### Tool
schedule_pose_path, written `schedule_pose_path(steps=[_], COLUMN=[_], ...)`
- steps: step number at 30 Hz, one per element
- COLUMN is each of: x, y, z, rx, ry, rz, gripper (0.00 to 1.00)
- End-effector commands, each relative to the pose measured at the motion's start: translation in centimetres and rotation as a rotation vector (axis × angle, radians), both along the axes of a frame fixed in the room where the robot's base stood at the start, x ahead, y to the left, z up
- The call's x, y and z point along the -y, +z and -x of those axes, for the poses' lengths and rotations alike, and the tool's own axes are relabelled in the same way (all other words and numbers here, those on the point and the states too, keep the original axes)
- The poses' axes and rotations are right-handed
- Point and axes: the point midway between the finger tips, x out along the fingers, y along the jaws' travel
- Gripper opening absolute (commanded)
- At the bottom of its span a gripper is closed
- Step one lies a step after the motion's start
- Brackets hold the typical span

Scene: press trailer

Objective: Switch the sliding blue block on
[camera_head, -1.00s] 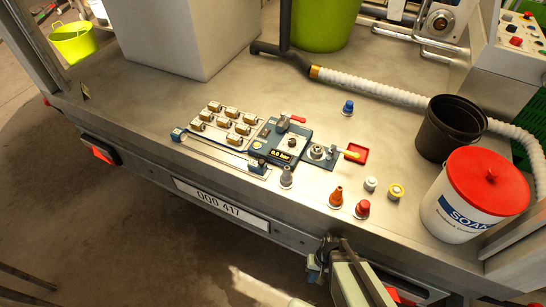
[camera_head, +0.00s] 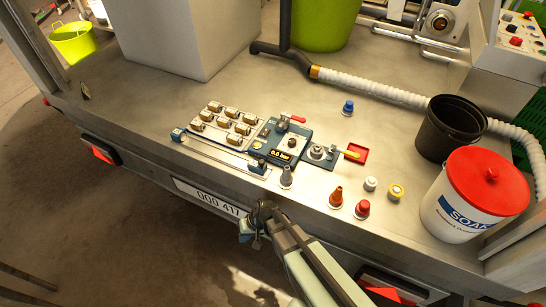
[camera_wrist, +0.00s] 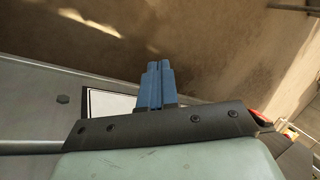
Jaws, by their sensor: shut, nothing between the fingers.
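A long slim rail (camera_head: 215,150) lies along the front of the control panel on the trailer bed. A small blue block (camera_head: 257,166) sits at its right end, and another small blue piece (camera_head: 178,134) sits at its left end. I cannot tell for sure which one slides. My gripper (camera_head: 250,222) is below the trailer's front edge, in front of the licence plate's right end, apart from the rail. In the wrist view its blue fingers (camera_wrist: 155,82) are together and empty. The rail and blocks are not in the wrist view.
The panel carries several tan switches (camera_head: 226,121), a gauge box (camera_head: 283,140) and a red lever (camera_head: 298,119). A grey nozzle (camera_head: 286,176) stands just right of the rail. An orange cone (camera_head: 336,197) and coloured knobs are further right. The licence plate (camera_head: 203,195) is below the edge.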

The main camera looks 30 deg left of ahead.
Motion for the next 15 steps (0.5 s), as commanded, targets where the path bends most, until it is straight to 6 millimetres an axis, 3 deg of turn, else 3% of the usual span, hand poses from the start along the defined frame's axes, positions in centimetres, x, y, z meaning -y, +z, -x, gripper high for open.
schedule_pose_path(steps=[3, 15], x=[-4.0, -14.0], y=[2.2, 11.1], z=[-0.4, -1.0], rx=[0.009, 0.018], ry=[0.041, 0.155], rz=[-0.050, -0.199], gripper=[0.00, 0.00])
